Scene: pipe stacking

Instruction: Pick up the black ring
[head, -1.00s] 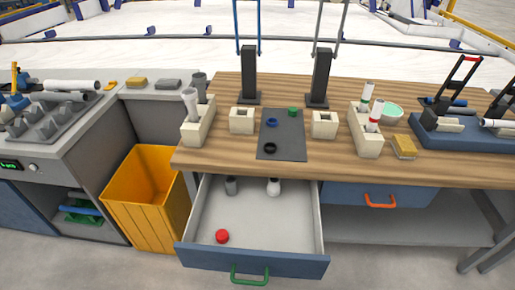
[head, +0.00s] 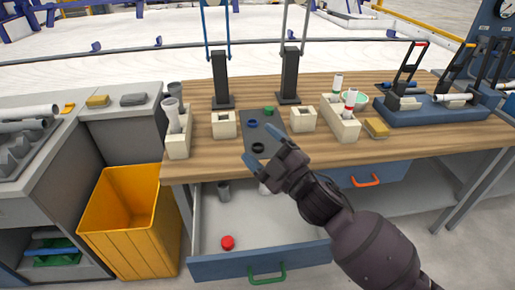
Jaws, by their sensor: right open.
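The black ring (head: 258,148) lies flat on the dark grey mat (head: 262,128) on the wooden table, near the mat's front edge. My right gripper (head: 261,152) comes in from the lower right, with blue-grey fingers apart. Its fingertips show close to the black ring, in front of and right of it. Nothing is between the fingers, and the ring is not held. My left gripper is not in view.
The open drawer (head: 209,215) below holds a red cap (head: 227,242) and a grey fitting. Cream blocks (head: 224,126) stand beside the mat, with two dark upright posts behind it. A yellow bin (head: 130,220) stands left of the drawer. A blue rack (head: 430,112) stands at the right.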

